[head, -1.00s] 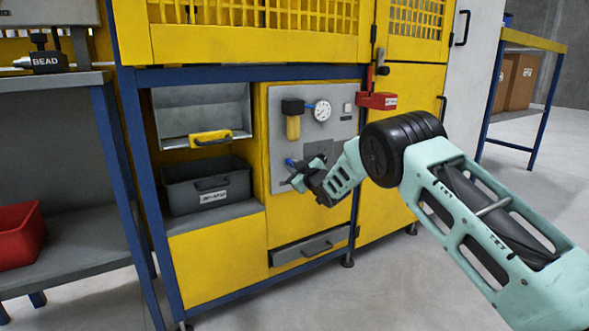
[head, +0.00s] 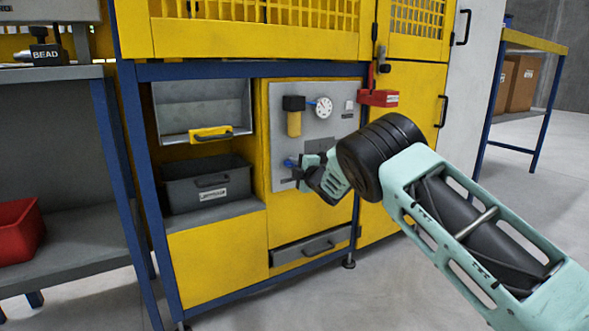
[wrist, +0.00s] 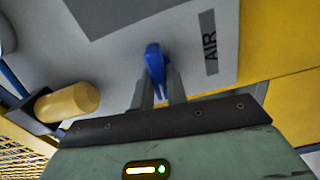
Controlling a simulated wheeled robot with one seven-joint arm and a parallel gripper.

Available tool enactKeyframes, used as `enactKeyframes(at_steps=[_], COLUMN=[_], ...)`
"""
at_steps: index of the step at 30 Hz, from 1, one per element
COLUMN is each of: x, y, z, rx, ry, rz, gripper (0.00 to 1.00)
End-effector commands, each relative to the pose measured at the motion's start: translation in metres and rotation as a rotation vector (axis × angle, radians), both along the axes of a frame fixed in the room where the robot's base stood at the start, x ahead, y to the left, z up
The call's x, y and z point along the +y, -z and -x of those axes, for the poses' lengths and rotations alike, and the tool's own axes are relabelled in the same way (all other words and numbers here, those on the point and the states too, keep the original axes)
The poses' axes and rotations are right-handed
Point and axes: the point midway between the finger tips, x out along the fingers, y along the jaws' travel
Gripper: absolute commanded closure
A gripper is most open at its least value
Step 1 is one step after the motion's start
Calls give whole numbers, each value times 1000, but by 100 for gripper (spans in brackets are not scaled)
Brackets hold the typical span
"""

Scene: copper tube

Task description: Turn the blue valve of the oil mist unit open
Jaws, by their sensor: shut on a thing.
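The blue valve (wrist: 154,62) is a small lever on the grey panel (wrist: 120,50), beside a label reading AIR (wrist: 209,42). In the head view, a bit of the blue valve (head: 289,163) shows at the panel's lower left. My gripper (wrist: 157,88) is shut on the blue valve, with one grey finger on each side of its lever. In the head view my gripper (head: 299,172) is at the panel and hides most of the valve and its label.
Above the valve are a yellow-bowled filter (head: 294,124) and a round gauge (head: 324,108). A red box (head: 378,98) juts out at the panel's upper right. A grey bin (head: 207,188) sits left, and a drawer (head: 310,247) is below.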

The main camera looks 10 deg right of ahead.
Motion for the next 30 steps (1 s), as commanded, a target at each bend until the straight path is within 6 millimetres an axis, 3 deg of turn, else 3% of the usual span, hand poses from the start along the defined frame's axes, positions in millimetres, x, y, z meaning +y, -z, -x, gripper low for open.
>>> enactKeyframes(at_steps=[9,25,26,27,30], x=[0,0,0,1,0], y=[3,3,3,3,2], z=[0,1,1,0,0], rx=[-31,-37,-37,-36,-37], ry=[0,-1,-1,-1,0], rz=[106,126,126,125,125], gripper=[100,100,77,66,64])
